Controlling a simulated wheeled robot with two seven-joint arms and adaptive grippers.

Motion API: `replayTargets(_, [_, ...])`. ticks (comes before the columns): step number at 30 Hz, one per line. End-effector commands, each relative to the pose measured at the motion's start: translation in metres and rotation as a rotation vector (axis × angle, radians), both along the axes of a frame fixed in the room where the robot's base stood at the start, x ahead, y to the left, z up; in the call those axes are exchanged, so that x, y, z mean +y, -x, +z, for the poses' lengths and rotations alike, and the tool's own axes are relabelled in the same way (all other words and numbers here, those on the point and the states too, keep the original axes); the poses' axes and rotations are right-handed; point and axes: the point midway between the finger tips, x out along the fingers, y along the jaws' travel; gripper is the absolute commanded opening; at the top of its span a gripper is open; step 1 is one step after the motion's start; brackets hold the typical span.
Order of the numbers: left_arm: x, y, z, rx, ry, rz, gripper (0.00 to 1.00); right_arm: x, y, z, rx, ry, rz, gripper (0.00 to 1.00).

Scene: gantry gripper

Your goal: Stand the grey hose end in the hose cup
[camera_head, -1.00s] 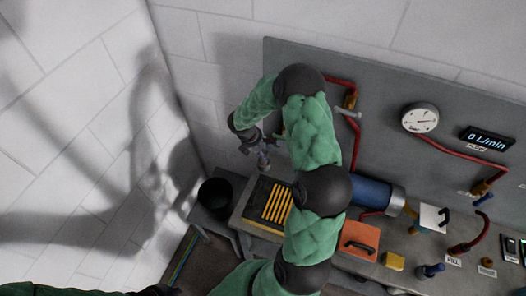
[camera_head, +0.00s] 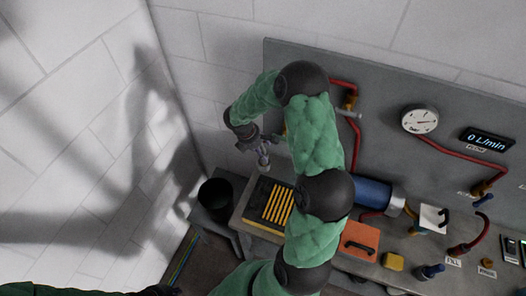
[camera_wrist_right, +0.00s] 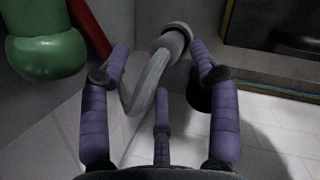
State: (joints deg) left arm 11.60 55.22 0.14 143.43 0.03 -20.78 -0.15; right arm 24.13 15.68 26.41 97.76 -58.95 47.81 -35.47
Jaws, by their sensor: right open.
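The grey hose (camera_wrist_right: 150,85) shows in the right wrist view as a bent grey tube with a thicker collar-like end (camera_wrist_right: 170,42). My right gripper (camera_wrist_right: 163,65) is open, its purple fingers spread to either side of the hose; I cannot tell whether they touch it. In the head view my right gripper (camera_head: 255,148) hangs above the left end of the bench. A black round container (camera_head: 215,193) stands below and left of it; I cannot tell if this is the hose cup. My left gripper (camera_head: 163,290) is a dark, mostly cropped shape at the bottom edge.
A black tray with yellow slats (camera_head: 270,207) lies on the bench near the right gripper. A blue cylinder (camera_head: 372,191), an orange plate with handle (camera_head: 360,239) and a yellow block (camera_head: 393,261) sit further right. Red pipes (camera_head: 343,83) and a gauge (camera_head: 420,119) are on the grey panel.

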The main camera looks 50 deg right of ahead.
Motion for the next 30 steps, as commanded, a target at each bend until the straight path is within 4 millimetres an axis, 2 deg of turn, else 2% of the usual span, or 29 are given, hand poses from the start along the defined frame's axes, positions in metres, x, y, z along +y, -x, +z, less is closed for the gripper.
replayTargets(3, [0.000, 0.000, 0.002, 0.000, 0.000, 0.000, 0.00, 0.009, -0.005, 0.026, -0.005, 0.001, 0.002, 0.62])
replayTargets(9, [0.000, 0.000, 0.004, 0.000, 0.000, 0.000, 0.00, 0.021, -0.009, 0.060, -0.004, 0.000, 0.002, 0.62])
replayTargets(15, [0.000, 0.000, 0.004, 0.000, 0.000, 0.000, 0.00, 0.029, -0.012, 0.079, -0.003, -0.001, 0.001, 0.62])
replayTargets(20, [0.000, 0.000, 0.004, 0.000, 0.000, 0.000, 0.00, 0.030, -0.012, 0.084, 0.000, 0.000, 0.000, 0.62])
replayTargets(23, [0.000, 0.000, 0.004, 0.000, 0.000, 0.000, 0.00, 0.033, -0.012, 0.081, 0.000, -0.006, -0.001, 0.62])
replayTargets(26, [0.000, 0.000, 0.004, 0.000, 0.000, 0.000, 0.00, 0.050, -0.011, 0.063, -0.009, -0.053, -0.015, 0.62])
replayTargets(29, [0.000, 0.000, 0.004, 0.000, 0.000, 0.000, 0.00, 0.093, -0.008, 0.025, -0.031, -0.161, -0.066, 0.62])
replayTargets(30, [0.000, 0.000, 0.004, 0.000, 0.000, 0.000, 0.00, 0.117, -0.005, 0.006, -0.042, -0.220, -0.103, 0.62])
